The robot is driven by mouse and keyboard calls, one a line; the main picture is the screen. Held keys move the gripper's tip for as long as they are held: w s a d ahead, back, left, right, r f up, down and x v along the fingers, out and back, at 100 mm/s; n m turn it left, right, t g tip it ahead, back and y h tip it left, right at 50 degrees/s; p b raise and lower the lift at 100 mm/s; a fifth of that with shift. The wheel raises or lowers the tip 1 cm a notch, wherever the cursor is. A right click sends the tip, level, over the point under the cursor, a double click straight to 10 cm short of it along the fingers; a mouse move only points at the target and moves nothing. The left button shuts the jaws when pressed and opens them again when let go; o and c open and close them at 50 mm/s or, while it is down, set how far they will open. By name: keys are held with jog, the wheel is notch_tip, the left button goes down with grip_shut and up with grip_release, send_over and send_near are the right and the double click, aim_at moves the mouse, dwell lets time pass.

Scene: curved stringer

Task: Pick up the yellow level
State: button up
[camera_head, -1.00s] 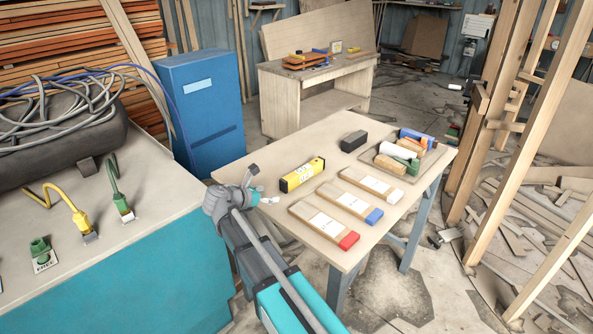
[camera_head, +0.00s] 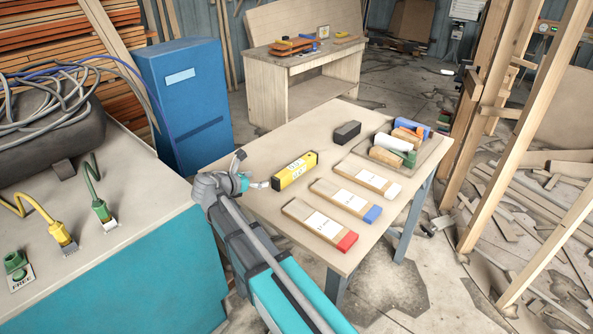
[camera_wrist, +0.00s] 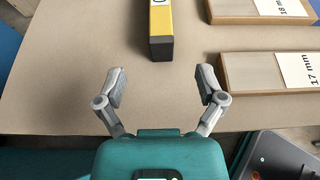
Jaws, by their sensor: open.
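The yellow level (camera_head: 295,170) is a yellow block with black ends and a white label, lying on the wooden table (camera_head: 255,205). In the wrist view the level (camera_wrist: 160,22) lies ahead of my gripper, with its dark end towards me, roughly in line with the space between the fingers. My gripper (camera_head: 254,170) is just left of the level in the head view, apart from it. In the wrist view my gripper (camera_wrist: 162,88) is open and empty, its two fingers spread apart.
Three wooden blocks with red (camera_head: 346,242), blue (camera_head: 372,214) and white (camera_head: 393,190) ends lie right of the level. A black block (camera_head: 347,132) and a tray (camera_head: 428,155) of coloured pieces stand farther back. A teal-fronted bench (camera_head: 130,270) is at left.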

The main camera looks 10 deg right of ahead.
aim_at(281, 174)
jog(key=b+x, duration=0.3)
jog(key=x, duration=0.4)
jog(key=shift+w+f, duration=0.1)
jog(key=shift+w+d, duration=0.2)
jog(key=shift+d, duration=0.2)
jog(key=shift+f, duration=0.1)
jog(key=shift+b+x, duration=1)
jog(key=shift+x, duration=1.65)
jog(key=shift+c, duration=0.2)
grip_shut()
